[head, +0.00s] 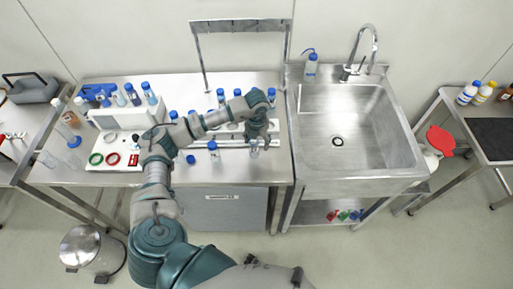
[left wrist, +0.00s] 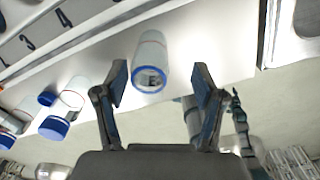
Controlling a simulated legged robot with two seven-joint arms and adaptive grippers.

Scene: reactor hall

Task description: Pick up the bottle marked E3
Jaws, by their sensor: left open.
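My left gripper (head: 262,138) is over the front right part of the steel bench, pointing down. In the left wrist view its two fingers (left wrist: 160,95) are open and apart. A pale bottle (left wrist: 150,62) with a blue ring around its end stands between and just beyond the fingertips. In the head view this bottle (head: 254,150) is just below the gripper, partly hidden. Other blue-capped bottles stand nearby, one of them (head: 213,150) to the left. My right gripper is not in view.
A numbered rack (left wrist: 50,28) lies beside the bottle. A metal frame (head: 205,65) rises at the back. A sink (head: 340,112) adjoins the bench's right edge. More capped bottles (left wrist: 54,127) stand close by.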

